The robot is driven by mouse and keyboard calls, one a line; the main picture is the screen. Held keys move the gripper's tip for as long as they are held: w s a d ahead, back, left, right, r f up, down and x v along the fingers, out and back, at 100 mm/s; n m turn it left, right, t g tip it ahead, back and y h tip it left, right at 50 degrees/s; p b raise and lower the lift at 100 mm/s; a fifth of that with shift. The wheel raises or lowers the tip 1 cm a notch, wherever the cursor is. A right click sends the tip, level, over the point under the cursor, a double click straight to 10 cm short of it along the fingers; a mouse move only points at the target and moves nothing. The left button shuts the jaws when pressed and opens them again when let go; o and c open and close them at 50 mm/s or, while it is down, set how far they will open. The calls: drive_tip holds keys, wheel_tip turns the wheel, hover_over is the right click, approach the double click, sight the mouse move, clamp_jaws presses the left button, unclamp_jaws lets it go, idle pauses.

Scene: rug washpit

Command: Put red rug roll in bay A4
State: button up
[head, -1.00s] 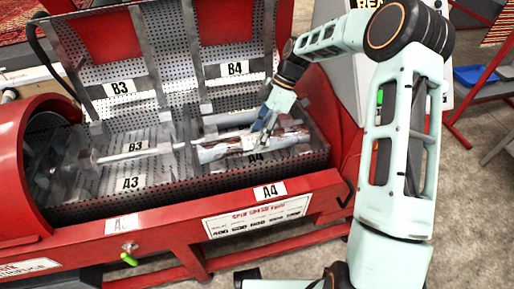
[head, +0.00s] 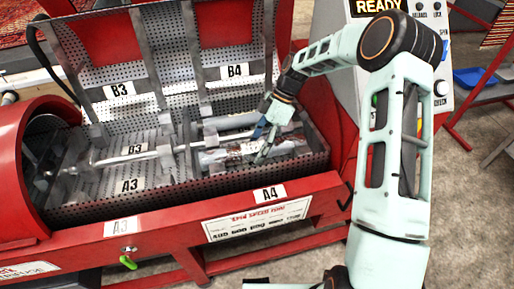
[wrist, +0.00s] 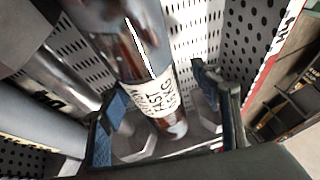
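The red rug roll (head: 232,155), dark reddish under shiny clear wrap, lies lengthwise in bay A4 (head: 312,165), the right front bay of the perforated metal basket. In the wrist view the roll (wrist: 138,45) shows a white printed label near its end. My gripper (head: 261,145) is down at the right part of the roll. In the wrist view my gripper's (wrist: 165,115) blue-edged fingers stand apart, one on each side of the roll, with a visible gap at the right finger. Whether the roll rests fully on the bay floor is hidden.
Bay A3 (head: 130,186) is left of a metal divider. A red machine frame (head: 322,187) borders the front. A control panel (head: 440,50) stands right, beside my arm.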

drive_tip(key=shift+p+v, duration=0.35)
drive_tip(key=shift+v, duration=3.45)
